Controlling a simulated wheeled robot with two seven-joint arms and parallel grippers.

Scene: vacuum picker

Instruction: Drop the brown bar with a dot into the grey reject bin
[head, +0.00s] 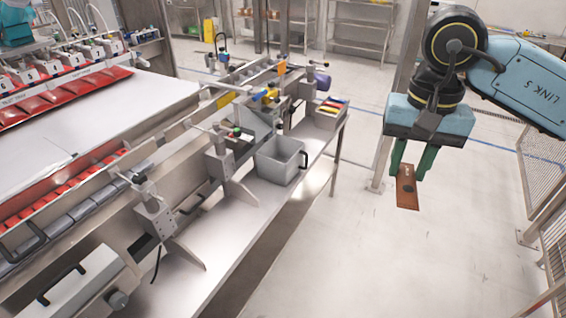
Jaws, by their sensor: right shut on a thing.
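My right gripper (410,168) is at the right of the head view, with its green fingers pointing down. It is shut on the brown bar (408,198), which hangs below the fingertips over open floor. A dark dot shows on the bar near the fingers. The grey reject bin (271,162) stands on the steel side shelf, left of the gripper and apart from it. The bin is open at the top, and the part of its inside that shows looks empty. My left gripper is not in view.
The steel shelf (248,222) runs along the machine, with brackets and clamps beside the bin. A small box with coloured items (331,113) stands behind the bin. A white conveyor belt (80,120) and red packs (60,98) are at left. A mesh fence (543,165) stands at right.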

